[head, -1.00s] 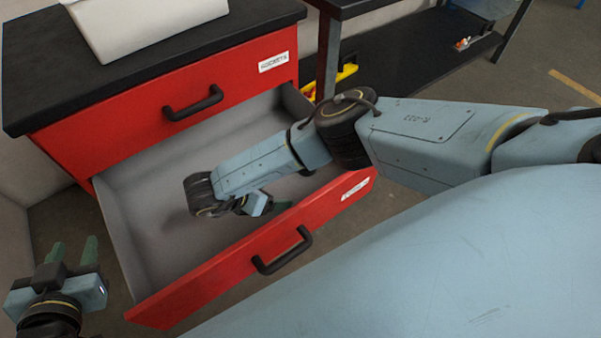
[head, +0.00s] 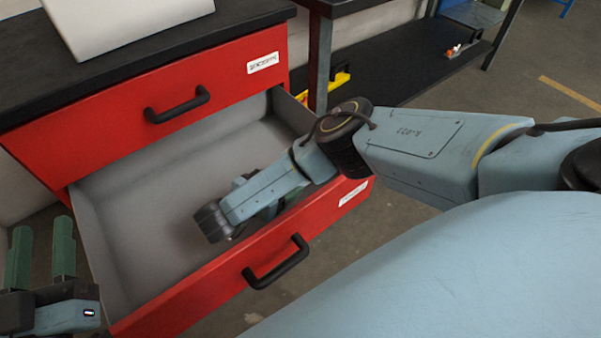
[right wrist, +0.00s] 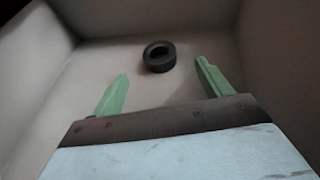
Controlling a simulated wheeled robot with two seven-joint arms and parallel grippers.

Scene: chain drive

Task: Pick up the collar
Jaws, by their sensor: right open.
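The collar (right wrist: 159,56) is a small dark ring lying on the floor of the open drawer in the right wrist view. My right gripper (right wrist: 160,85) is open, its two green fingers spread on either side of the line to the collar. The collar lies ahead of the fingertips, apart from them. In the head view the collar is hidden, and my right arm reaches down into the drawer (head: 130,215). My left gripper (head: 42,255) is at the lower left of the head view, with its two green fingers apart and nothing between them.
The drawer belongs to a red cabinet with a black top (head: 40,75); a pale box (head: 130,25) stands on it. The drawer's front has a black handle (head: 277,262). Drawer walls surround my right gripper. A dark low shelf (head: 400,65) stands behind.

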